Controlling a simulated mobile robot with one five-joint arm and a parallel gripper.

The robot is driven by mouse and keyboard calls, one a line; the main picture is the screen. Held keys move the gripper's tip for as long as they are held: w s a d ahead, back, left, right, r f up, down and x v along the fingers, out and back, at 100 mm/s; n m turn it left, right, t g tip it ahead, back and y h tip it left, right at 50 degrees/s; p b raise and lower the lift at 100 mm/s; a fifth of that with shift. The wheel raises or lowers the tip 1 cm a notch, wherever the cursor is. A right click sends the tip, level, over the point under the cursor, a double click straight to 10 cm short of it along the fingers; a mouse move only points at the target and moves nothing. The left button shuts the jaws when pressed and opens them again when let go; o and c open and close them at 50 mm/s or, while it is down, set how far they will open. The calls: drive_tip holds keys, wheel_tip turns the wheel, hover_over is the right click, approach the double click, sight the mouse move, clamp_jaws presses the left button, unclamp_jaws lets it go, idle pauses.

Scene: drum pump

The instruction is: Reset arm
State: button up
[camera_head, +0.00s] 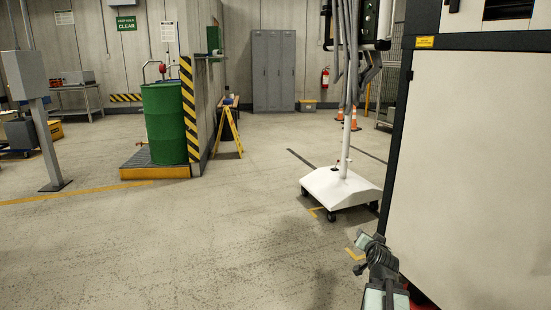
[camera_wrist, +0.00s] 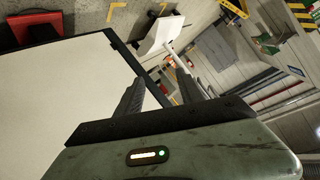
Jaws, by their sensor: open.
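My gripper (camera_wrist: 159,76) shows in the wrist view with its two dark fingers apart and nothing between them. The wrist view is tilted, and a large white panel lies close beyond the left finger. In the head view my arm shows low at the right, in front of the white cabinet (camera_head: 470,150). The green drum (camera_head: 164,122) stands on a low yellow-edged platform (camera_head: 155,173) at the left, far from my gripper. A red pump part (camera_head: 162,68) with a hose shows at the drum's top.
A white wheeled stand (camera_head: 340,187) with a pole is left of the cabinet. A grey post box (camera_head: 27,75) stands at far left. A yellow folding stand (camera_head: 230,132) is beside the wall. Grey lockers (camera_head: 273,70) are at the back. The floor in the middle is clear.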

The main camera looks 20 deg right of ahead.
drive_tip(key=w+a+f+n+g+y+p, duration=0.1)
drive_tip(key=w+a+n+y, duration=0.35)
drive_tip(key=a, duration=0.95)
drive_tip(key=w+a+f+n+y+p, duration=0.15)
drive_tip(key=w+a, duration=0.55)
drive_tip(key=a, duration=0.8)
drive_tip(key=s+a+f+n+g+y+p, duration=0.1)
drive_tip(key=s+a+f+n+g, duration=0.15)
drive_tip(key=a, duration=0.45)
drive_tip(key=s+a+f+n+g+y+p, duration=0.1)
drive_tip(key=s+a+g, duration=0.15)
drive_tip(key=a, duration=0.45)
drive_tip(key=s+a+f+n+g+y+p, duration=0.1)
drive_tip(key=s+a+f+n, duration=0.15)
drive_tip(key=a, duration=0.45)
drive_tip(key=s+d+g+h, duration=0.15)
drive_tip(key=s+g, duration=0.35)
drive_tip(key=s, duration=0.5)
wheel_tip(320, 180, up, 36)
drive_tip(key=p, duration=3.7)
drive_tip(key=shift+w+d+r, duration=0.25)
drive_tip(key=shift+d, duration=0.15)
